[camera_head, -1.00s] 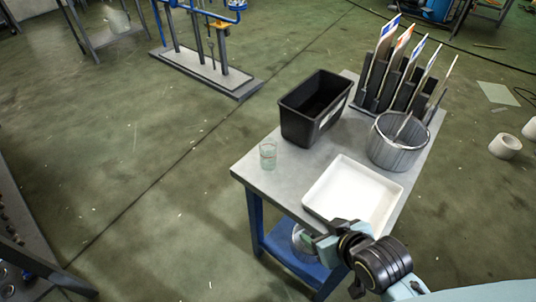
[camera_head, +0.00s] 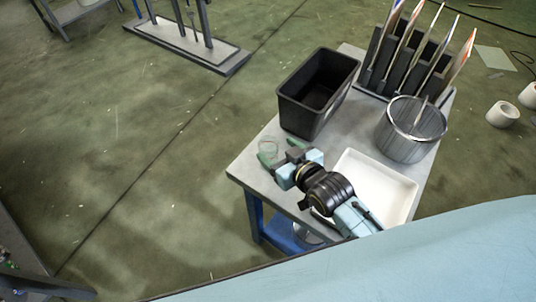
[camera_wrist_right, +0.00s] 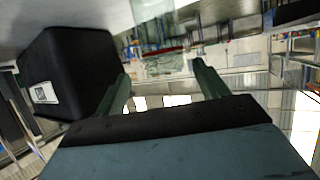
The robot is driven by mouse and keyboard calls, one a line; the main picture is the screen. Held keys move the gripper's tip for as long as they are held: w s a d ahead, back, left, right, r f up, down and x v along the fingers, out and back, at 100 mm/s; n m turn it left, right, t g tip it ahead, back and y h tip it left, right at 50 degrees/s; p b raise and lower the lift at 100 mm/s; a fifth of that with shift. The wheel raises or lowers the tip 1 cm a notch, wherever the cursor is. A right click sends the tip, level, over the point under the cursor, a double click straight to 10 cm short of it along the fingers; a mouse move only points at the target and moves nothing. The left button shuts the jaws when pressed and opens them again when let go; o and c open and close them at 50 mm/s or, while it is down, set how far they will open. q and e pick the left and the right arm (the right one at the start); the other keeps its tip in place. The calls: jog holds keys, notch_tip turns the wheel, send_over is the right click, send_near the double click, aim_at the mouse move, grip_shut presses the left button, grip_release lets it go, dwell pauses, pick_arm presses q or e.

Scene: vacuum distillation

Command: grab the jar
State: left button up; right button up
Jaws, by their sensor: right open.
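The jar, a small clear glass vessel (camera_head: 268,147), stands upright near the left edge of the table in the head view. It also shows as a pale see-through shape (camera_wrist_right: 163,40) at the top of the right wrist view. My right gripper (camera_head: 279,151) is open, with its green fingers reaching toward the jar from the right. In the wrist view the open fingers (camera_wrist_right: 163,80) stand to either side below the glass. Whether they touch it cannot be told. My left gripper is not in view.
A black bin (camera_head: 318,95) stands just behind the jar and shows at left in the wrist view (camera_wrist_right: 70,75). A white tray (camera_head: 394,187) lies under my right arm. A metal pot (camera_head: 408,135) and a dark rack (camera_head: 400,68) stand at right.

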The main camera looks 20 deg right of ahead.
aim_at(264, 142)
jog(key=shift+x, duration=1.1)
jog(key=x, duration=0.1)
jog(key=b+x, duration=0.1)
jog(key=x, duration=0.1)
jog(key=shift+w+a+f, duration=0.1)
jog(key=shift+a+f, duration=0.1)
jog(key=shift+a, duration=0.2)
jog(key=shift+w, duration=0.2)
jog(key=shift+c, duration=0.3)
pick_arm(q)
jog(key=w, duration=0.3)
jog(key=shift+f, duration=0.4)
pick_arm(e)
jog(key=c, duration=1.1)
